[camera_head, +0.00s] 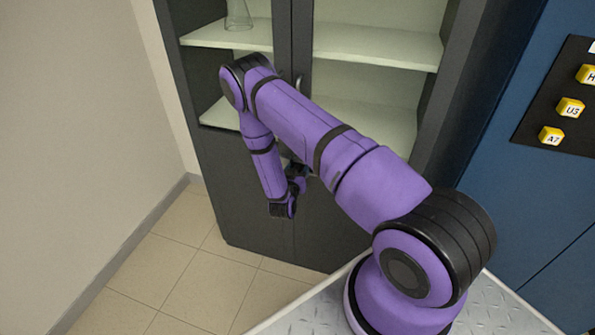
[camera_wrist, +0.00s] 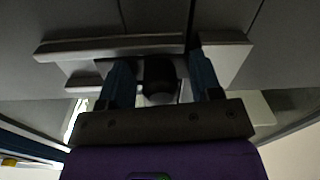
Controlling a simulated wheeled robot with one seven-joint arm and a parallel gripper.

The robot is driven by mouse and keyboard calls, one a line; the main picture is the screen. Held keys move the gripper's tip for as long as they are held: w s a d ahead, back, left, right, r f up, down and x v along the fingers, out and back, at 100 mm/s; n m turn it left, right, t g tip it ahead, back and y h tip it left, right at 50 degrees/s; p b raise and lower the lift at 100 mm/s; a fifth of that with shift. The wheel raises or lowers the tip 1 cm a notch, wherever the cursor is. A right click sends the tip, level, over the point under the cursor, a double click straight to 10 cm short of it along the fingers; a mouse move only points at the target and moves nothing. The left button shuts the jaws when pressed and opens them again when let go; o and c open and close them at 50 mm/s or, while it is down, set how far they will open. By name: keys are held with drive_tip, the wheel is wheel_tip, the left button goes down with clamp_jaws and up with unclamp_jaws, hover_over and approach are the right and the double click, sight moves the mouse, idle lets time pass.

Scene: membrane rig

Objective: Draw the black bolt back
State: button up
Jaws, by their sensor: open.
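In the wrist view, a dark rounded knob (camera_wrist: 159,74), which looks like the black bolt, sits between the two blue fingers of my gripper (camera_wrist: 160,66). The fingers are spread, one on each side of it, with gaps that look narrow. Whether either finger touches it I cannot tell. Grey bar-like fittings (camera_wrist: 80,48) lie beyond the fingers to the left and right. In the head view my gripper is at the front of the dark two-door cabinet (camera_head: 262,232), below the glass panes. The arm hides its fingertips and the bolt there.
The cabinet has pale shelves (camera_head: 375,45) behind glass, with a glass flask (camera_head: 238,15) at the upper left. A blue unit at the right carries a black panel (camera_head: 540,108) with yellow lettered tags. A plain wall stands left. The tiled floor (camera_head: 180,275) is clear at lower left.

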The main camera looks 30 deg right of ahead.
clamp_jaws()
drive_tip(key=shift+s+d, duration=0.75)
drive_tip(key=shift+s, duration=0.25)
drive_tip(key=shift+s+d, duration=0.75)
drive_tip(key=shift+s, duration=0.2)
unclamp_jaws()
drive_tip(key=shift+d, duration=0.1)
drive_tip(key=v, duration=1.1)
drive_tip(key=shift+w, duration=0.1)
